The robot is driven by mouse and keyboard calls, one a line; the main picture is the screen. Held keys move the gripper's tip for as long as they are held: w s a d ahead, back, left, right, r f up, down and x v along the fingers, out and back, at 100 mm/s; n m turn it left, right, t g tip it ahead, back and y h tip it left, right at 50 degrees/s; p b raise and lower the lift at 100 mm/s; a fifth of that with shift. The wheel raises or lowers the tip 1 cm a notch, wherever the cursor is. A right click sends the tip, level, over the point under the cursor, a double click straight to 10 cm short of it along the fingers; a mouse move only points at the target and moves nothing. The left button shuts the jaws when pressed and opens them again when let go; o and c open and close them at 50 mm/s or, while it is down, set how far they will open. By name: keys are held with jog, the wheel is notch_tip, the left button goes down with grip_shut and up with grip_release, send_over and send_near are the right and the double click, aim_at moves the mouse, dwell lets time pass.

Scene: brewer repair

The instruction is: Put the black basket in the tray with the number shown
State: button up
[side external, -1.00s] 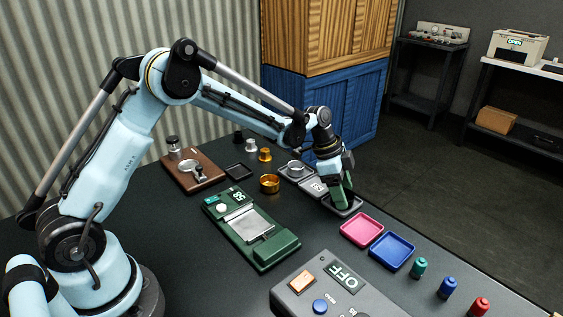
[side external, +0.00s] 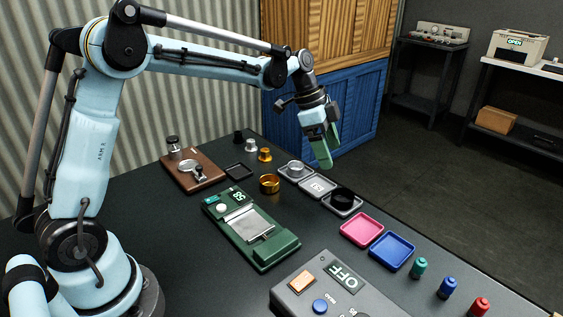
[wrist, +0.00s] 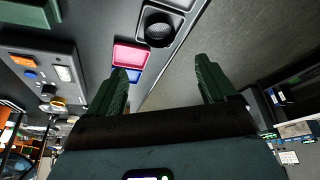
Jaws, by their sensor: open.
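The black basket (side external: 343,195) sits in the nearest compartment of a row of grey trays (side external: 330,207). In the wrist view the basket (wrist: 159,30) shows as a dark round mesh cup inside a grey tray (wrist: 140,23). The middle tray (side external: 318,187) bears a small number marking, too small to read surely. The green device (side external: 252,228) has a lit number display (side external: 239,196), not surely legible. My gripper (side external: 327,147) is open and empty, raised above and behind the trays, apart from the basket. Its spread green fingers (wrist: 161,70) show in the wrist view.
A silver ring (side external: 295,168) sits in the far tray. Pink (side external: 361,229) and blue (side external: 391,251) trays lie nearer, beside several coloured bottles. A control box (side external: 325,290) stands in front.

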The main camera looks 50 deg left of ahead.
jog(key=s+r+n+t+y, duration=0.2)
jog(key=s+r+n, duration=0.35)
jog(key=s, duration=0.45)
jog(key=s+a+f+n+t+y, duration=0.1)
jog(key=s+f+n, duration=0.3)
jog(key=s, duration=0.7)
jog(key=shift+a+f+n+t+y, duration=0.2)
jog(key=shift+n+t+y, duration=0.3)
jog(key=shift+n+t, duration=0.6)
